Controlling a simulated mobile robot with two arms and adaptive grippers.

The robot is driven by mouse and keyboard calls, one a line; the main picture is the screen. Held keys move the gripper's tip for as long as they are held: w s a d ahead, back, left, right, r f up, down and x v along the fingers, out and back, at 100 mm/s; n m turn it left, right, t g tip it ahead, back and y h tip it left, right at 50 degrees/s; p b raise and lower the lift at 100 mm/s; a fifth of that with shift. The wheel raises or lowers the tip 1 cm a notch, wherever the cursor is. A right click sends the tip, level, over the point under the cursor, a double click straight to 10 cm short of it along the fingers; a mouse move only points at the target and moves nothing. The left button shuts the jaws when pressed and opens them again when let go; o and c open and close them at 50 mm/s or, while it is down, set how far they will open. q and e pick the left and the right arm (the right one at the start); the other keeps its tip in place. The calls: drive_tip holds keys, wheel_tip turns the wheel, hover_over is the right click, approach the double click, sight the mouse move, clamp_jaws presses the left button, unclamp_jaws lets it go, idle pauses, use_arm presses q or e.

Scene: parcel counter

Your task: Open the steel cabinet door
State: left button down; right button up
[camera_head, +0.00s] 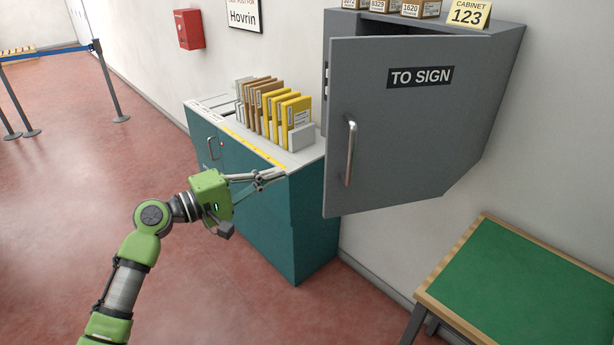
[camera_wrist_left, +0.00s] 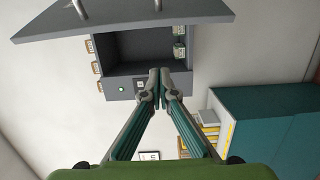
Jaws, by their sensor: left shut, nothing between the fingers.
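The grey steel cabinet (camera_head: 490,110) is on the wall at the right of the head view. Its door (camera_head: 400,140), labelled "TO SIGN", stands ajar, with its left edge swung out from the body. A vertical bar handle (camera_head: 350,153) is near that edge. In the left wrist view the picture is turned, the door (camera_wrist_left: 140,17) is at the top and the dark cabinet interior (camera_wrist_left: 140,50) shows below it. My left gripper (camera_head: 284,173) is shut and empty, to the left of the door, apart from the handle. It also shows in the left wrist view (camera_wrist_left: 161,75). My right gripper is out of view.
A teal counter (camera_head: 305,225) with yellow and brown folders (camera_head: 270,105) stands left of the cabinet, close to my left gripper. A green-topped table (camera_head: 520,285) is at the lower right. Boxes (camera_head: 385,6) sit on the cabinet. The floor at left is mostly clear.

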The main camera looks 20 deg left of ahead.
use_arm(q)
drive_tip(key=p+x, duration=0.4)
drive_tip(key=x, duration=0.6)
drive_tip(key=s+d+p, duration=0.2)
drive_tip(key=s, duration=0.1)
drive_tip(key=shift+s+d, duration=0.15)
drive_tip(key=shift+s, duration=0.1)
